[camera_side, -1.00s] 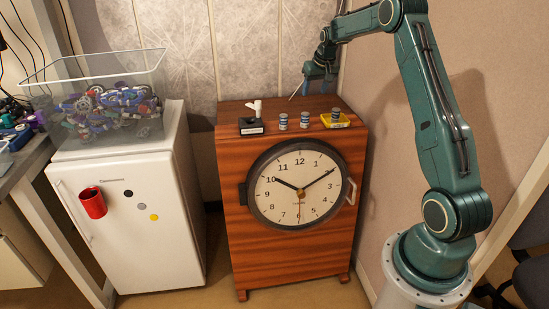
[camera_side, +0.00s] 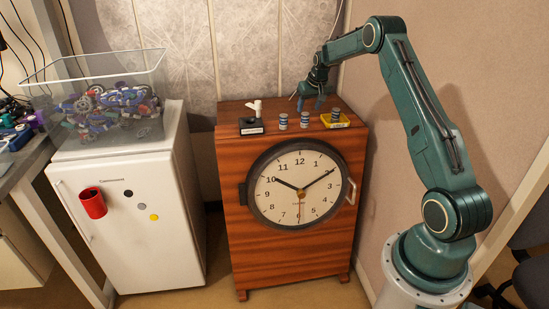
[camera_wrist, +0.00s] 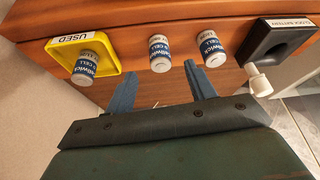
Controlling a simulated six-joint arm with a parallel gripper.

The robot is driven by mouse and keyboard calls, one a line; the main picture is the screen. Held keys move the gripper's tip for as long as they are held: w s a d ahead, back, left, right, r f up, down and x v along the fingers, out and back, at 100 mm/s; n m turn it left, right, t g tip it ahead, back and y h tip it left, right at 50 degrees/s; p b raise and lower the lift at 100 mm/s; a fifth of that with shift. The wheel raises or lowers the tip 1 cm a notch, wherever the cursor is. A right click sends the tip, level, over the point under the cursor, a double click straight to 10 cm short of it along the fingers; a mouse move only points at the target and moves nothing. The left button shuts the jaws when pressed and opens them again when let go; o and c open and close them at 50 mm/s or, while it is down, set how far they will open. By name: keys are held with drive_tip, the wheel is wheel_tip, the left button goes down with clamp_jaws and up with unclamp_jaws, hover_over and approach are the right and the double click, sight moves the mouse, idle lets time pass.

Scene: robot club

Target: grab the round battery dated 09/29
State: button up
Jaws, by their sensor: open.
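Two round batteries, white with blue bands, stand on the wooden cabinet top: a left one (camera_side: 283,121) and a middle one (camera_side: 305,119). They also show in the wrist view, the left one (camera_wrist: 210,48) on the right there, the middle one (camera_wrist: 160,54) to its left. A third battery (camera_side: 335,115) stands in a yellow tray marked USED (camera_side: 344,125); it also shows in the wrist view (camera_wrist: 86,66). I cannot read any date. My gripper (camera_side: 309,104) is open and empty, behind the batteries. Its blue fingers (camera_wrist: 160,72) point toward the middle battery.
A black labelled holder (camera_side: 251,127) with a white piece sticking up stands at the left of the top. A clock (camera_side: 297,186) is on the cabinet's front. The wall rises close behind and to the right. A fridge (camera_side: 130,220) carries a bin (camera_side: 105,107) of parts.

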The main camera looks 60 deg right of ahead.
sight(306, 114)
drive_tip(key=shift+f, duration=0.15)
drive_tip(key=shift+x, duration=2.5)
drive_tip(key=shift+w, duration=0.15)
drive_tip(key=shift+d, duration=0.1)
drive_tip(key=c, duration=1.1)
drive_tip(key=shift+c, duration=0.2)
wheel_tip(306, 114, up, 20)
